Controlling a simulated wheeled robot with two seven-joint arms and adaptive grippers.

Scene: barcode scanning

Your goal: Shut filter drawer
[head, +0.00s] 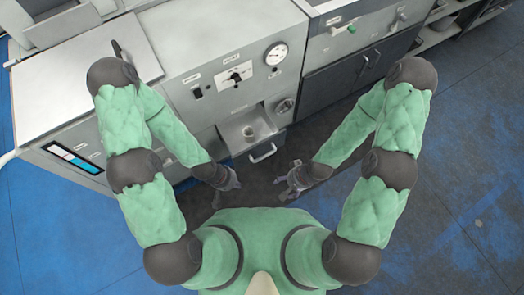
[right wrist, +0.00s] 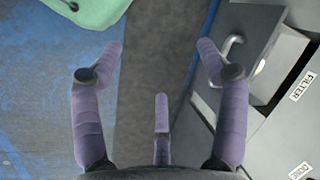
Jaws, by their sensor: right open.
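The filter drawer (head: 233,133) stands pulled out from the front of the grey machine in the head view. A small round metal piece (head: 249,131) sits in it. Its bar handle (head: 263,153) faces my body and also shows at the upper right of the right wrist view (right wrist: 232,46), near a "FILTER" label (right wrist: 302,87). My right gripper (head: 287,182) is open and empty, to the lower right of the handle and apart from it. Its purple fingers are spread in the right wrist view (right wrist: 160,55). My left gripper (head: 230,182) is left of and below the handle; its finger opening is unclear.
The machine's front carries a round gauge (head: 276,54), a knob panel (head: 233,76) and a side knob (head: 285,105). A dark cabinet (head: 345,82) stands to the right. The floor between my body and the machine is clear.

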